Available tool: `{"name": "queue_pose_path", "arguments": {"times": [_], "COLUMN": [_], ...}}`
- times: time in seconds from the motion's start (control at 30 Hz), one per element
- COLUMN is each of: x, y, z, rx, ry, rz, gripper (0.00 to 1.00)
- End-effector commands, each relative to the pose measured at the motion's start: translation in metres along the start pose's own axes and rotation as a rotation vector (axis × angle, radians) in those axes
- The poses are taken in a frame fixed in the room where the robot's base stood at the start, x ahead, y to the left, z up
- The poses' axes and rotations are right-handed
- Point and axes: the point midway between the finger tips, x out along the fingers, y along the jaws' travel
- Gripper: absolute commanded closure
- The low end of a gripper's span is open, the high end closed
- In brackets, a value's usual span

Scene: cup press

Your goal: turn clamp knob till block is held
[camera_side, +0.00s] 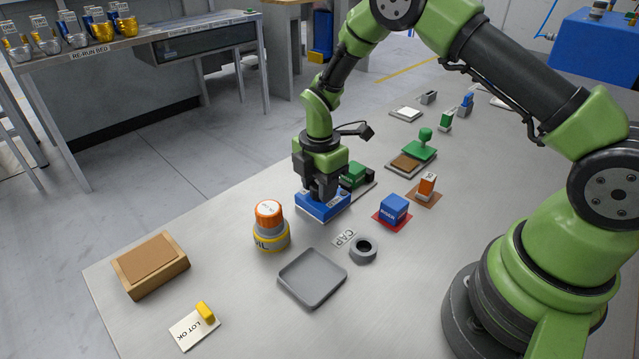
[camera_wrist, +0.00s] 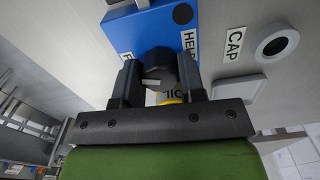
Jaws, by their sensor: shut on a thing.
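The blue clamp base (camera_side: 325,207) sits on the grey table in the middle of the side view. My gripper (camera_side: 320,192) points down over it. In the wrist view, the two fingers of my gripper (camera_wrist: 158,62) are shut on either side of the dark knob (camera_wrist: 158,72), which has a pale mark. Around the knob, the blue base (camera_wrist: 135,32) carries a partly covered label reading HEL and another starting with F. A green block (camera_side: 354,174) is just behind the clamp, partly hidden. Whether it is pinched cannot be told.
An orange-topped oil container (camera_side: 269,221) stands left of the clamp. A blue RISER block (camera_side: 394,208) on a red mat stands to the right. A grey ring (camera_side: 363,250), CAP label (camera_side: 343,238) and grey tray (camera_side: 312,280) lie in front. A wooden box (camera_side: 150,266) is at the left.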

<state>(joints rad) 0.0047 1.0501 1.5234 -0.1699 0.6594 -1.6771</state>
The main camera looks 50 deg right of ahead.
Motion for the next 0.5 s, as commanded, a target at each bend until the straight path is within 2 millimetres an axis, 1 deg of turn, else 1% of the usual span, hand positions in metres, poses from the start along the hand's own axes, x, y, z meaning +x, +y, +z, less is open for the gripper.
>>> {"name": "queue_pose_path", "arguments": {"times": [0.5], "x": [-0.0003], "y": [-0.0001], "z": [-0.0008], "rx": [0.491], "ry": [0.001], "rz": [0.001], "gripper": [0.87]}}
